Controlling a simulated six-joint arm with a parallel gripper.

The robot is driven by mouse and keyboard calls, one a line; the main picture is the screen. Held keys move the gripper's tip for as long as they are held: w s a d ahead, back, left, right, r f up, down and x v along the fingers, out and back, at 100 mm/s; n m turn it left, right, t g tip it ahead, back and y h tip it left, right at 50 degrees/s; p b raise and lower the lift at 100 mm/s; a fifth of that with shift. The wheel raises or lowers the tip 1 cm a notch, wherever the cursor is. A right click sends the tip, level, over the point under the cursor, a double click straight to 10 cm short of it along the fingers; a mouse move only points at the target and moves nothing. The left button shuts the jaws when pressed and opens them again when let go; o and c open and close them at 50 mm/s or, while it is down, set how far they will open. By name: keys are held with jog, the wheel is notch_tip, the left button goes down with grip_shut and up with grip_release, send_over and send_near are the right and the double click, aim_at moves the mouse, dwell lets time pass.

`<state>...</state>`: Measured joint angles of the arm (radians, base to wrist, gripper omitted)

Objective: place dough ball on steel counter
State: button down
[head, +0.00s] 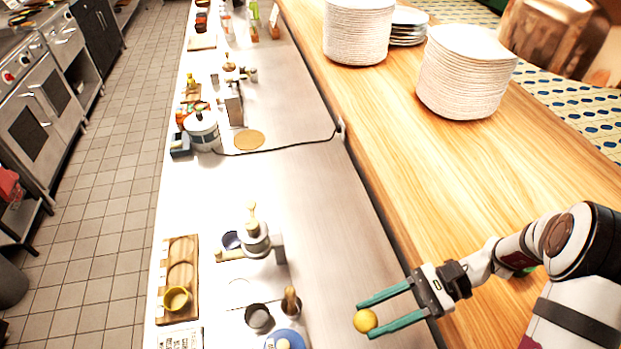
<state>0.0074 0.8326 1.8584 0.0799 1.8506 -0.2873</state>
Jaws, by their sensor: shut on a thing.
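The dough ball (364,321) is a small, round, yellow ball near the bottom of the head view, right of centre. My gripper (371,319) is shut on it, with one teal finger on each side at the tips. The steel counter (318,200) is the long, pale metal surface running up the middle of the view. The ball shows over the counter's right part. I cannot tell whether it touches the steel or hangs above it.
Left of the ball are a wooden-handled tool (291,302), a dark cup (258,318) and a blue round item (285,339). A grinder-like device (256,240) stands farther up. The wooden ledge (440,180) holds plate stacks (466,75). Bare steel lies above the ball.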

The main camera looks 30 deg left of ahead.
jog(key=w+a+m+t+y, duration=0.3)
jog(key=w+m+t+y, duration=0.1)
jog(key=m+t, duration=0.8)
jog(key=t, duration=0.1)
send_over(323, 279)
jog(key=f, duration=0.7)
jog(key=shift+d, duration=0.2)
jog(key=f, duration=0.4)
jog(key=shift+a+f, duration=0.2)
jog(key=shift+c, duration=1.8)
grip_release()
